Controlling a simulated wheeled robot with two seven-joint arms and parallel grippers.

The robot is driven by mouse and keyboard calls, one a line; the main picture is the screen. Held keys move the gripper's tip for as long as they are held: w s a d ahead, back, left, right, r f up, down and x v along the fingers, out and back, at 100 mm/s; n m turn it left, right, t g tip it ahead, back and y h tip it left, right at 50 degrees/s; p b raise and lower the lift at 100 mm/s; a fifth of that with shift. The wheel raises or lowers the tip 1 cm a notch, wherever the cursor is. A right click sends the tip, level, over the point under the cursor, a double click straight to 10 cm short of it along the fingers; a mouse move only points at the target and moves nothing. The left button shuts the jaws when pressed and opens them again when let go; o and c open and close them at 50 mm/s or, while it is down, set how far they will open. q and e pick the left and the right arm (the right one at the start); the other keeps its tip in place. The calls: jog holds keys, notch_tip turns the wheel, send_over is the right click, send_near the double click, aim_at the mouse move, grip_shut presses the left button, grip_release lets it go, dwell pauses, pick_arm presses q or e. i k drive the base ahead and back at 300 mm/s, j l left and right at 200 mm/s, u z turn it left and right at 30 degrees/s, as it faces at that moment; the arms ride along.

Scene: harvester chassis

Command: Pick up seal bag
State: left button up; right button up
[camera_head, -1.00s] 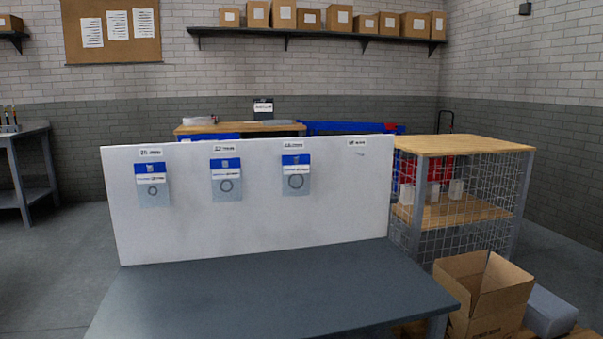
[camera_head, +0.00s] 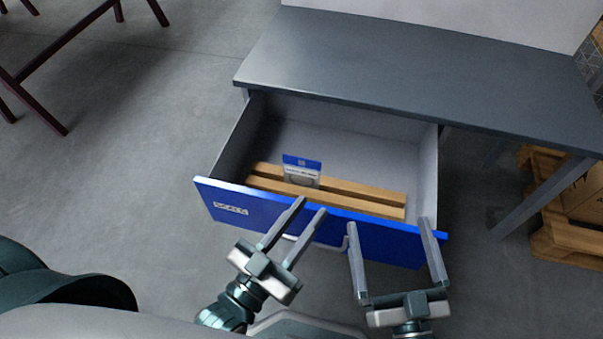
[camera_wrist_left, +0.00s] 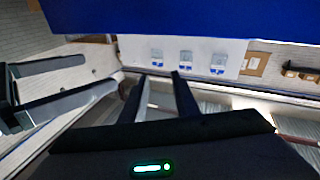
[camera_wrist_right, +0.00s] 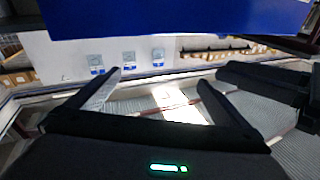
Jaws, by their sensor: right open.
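A seal bag (camera_head: 301,172), clear with a blue top band and white label, stands upright at wooden slats (camera_head: 370,196) inside the open drawer (camera_head: 330,140). My left gripper (camera_head: 313,206) is in front of the drawer's blue front, nearer me than the bag; its fingers are apart by a small gap with nothing seen between them. My right gripper (camera_head: 390,224) is wide open and empty, to the right of the left one, also at the drawer front. Both are apart from the bag. In the left wrist view, similar bags (camera_wrist_left: 186,58) hang on the white board.
The drawer's blue front (camera_head: 375,240) lies between me and its inside. The grey tabletop (camera_head: 400,65) overhangs the drawer's rear. A wooden pallet (camera_head: 565,230) with a cardboard box is at right.

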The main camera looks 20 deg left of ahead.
aim_at(308, 176)
jog(key=k+l+u, duration=0.15)
jog(key=l, duration=0.25)
jog(key=k+l+u, duration=0.2)
jog(key=l, duration=0.15)
jog(key=k+l+u, duration=0.15)
jog(key=l, duration=0.2)
jog(key=k+l+u, duration=0.15)
jog(key=l, duration=0.2)
